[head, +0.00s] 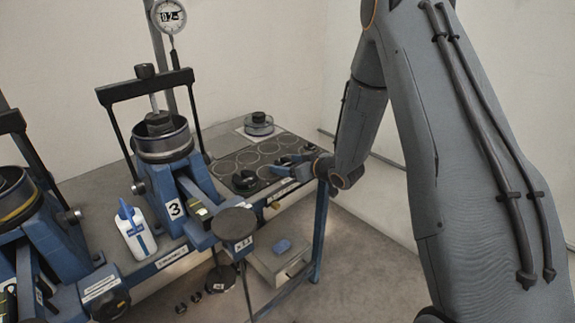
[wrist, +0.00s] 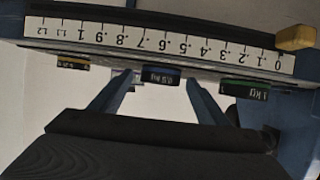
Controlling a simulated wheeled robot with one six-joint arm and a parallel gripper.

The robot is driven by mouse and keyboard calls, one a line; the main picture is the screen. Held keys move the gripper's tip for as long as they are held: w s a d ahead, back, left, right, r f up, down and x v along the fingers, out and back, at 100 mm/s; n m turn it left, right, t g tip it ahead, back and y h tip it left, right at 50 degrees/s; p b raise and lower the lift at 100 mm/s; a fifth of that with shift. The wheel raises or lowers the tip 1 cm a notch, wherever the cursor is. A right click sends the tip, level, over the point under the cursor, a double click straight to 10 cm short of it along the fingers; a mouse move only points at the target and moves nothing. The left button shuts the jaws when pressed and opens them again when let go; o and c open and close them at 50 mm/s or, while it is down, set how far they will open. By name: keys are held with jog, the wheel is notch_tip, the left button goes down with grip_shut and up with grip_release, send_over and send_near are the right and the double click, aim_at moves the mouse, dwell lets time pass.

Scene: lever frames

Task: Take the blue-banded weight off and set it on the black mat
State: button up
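The blue-banded weight (wrist: 160,76), marked 0.5 kg, sits against a scaled beam (wrist: 150,42) in the wrist view. It lies between a yellow-banded weight (wrist: 72,63) on the left and a green-banded one (wrist: 245,90) on the right. My gripper (wrist: 160,82) is open, its fingertips on either side of the blue-banded weight with gaps showing. In the head view my gripper (head: 290,168) is low at the table's right end, and I cannot make out the blue-banded weight there. The black mat (head: 285,141), with ring outlines, lies beside it on the table.
A dark weight (head: 243,180) stands near the mat's front, and another stack (head: 258,122) stands behind it. Lever frame 3 (head: 172,185) and a white bottle (head: 134,235) stand to the left. A brass-coloured block (wrist: 295,38) is at the beam's zero end.

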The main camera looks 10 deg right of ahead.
jog(key=shift+s, duration=0.1)
jog(key=s+d+r+m+g+h+b, duration=0.2)
jog(key=s+d+r+h, duration=0.2)
jog(key=s+d, duration=0.45)
jog(key=s+r+m+g+h, duration=0.1)
jog(key=s+m+g+h, duration=0.2)
jog(key=s, duration=1.3)
jog(key=shift+d+r+g+h, duration=0.25)
jog(key=shift+d+g, duration=0.2)
jog(key=shift+g, duration=0.65)
jog(key=s+a+g, duration=0.1)
jog(key=s, duration=0.2)
jog(key=s+a+m+g, duration=0.1)
jog(key=s, duration=0.3)
jog(key=s+r+g, duration=0.1)
jog(key=s, duration=0.3)
jog(key=shift+s+a+r, duration=0.1)
jog(key=shift+s+a, duration=0.05)
jog(key=shift+a, duration=0.25)
jog(key=shift+c, duration=0.5)
